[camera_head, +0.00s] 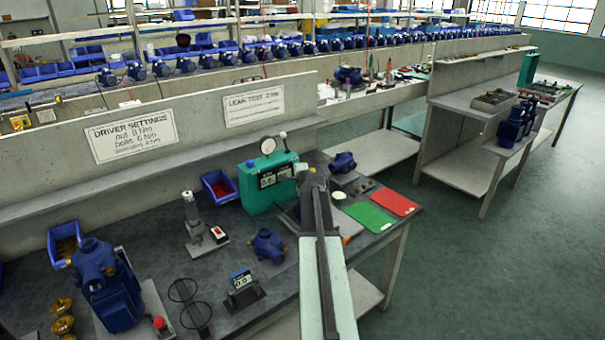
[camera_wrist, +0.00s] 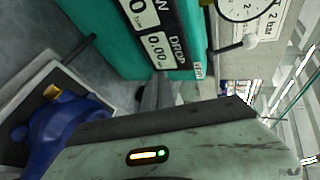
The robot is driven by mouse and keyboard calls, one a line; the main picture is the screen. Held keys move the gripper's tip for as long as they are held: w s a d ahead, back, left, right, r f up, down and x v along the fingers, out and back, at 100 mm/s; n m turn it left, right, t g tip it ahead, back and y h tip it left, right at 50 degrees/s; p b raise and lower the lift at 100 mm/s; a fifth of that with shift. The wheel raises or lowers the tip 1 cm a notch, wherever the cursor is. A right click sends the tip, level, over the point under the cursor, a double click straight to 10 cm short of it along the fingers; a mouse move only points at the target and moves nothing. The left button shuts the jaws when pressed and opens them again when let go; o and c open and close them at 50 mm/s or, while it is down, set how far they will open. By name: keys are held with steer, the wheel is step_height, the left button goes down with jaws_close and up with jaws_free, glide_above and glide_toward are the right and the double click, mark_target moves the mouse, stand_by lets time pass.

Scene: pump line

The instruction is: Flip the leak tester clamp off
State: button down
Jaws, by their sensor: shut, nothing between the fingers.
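The leak tester (camera_head: 258,192) is a teal box on the bench with a round gauge (camera_head: 268,146) on top. Its display panel (camera_wrist: 160,32) and gauge fill the upper wrist view. A lever with a pale ball knob (camera_head: 283,134) stands up beside the gauge; I take it for the clamp lever. The knob also shows in the wrist view (camera_wrist: 249,41). My gripper (camera_head: 304,172) is at the tester's right front, shut and empty, apart from the knob. A blue pump body with a brass port (camera_wrist: 60,120) is at the left in the wrist view. My arm hides part of the tester's front.
A blue pump housing (camera_head: 268,244) and a small display stand (camera_head: 242,290) are on the bench in front. A red-filled blue bin (camera_head: 219,187) is left of the tester. Green (camera_head: 369,216) and red (camera_head: 395,202) mats lie right. A concrete wall panel (camera_head: 200,130) rises behind.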

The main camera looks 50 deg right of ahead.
steer(key=s+a+r+p, duration=0.1)
steer(key=a+r+p, duration=0.2)
steer(key=a, duration=0.4)
steer(key=shift+a+r, duration=0.35)
steer(key=shift+r, duration=0.05)
steer(key=shift+s, duration=0.1)
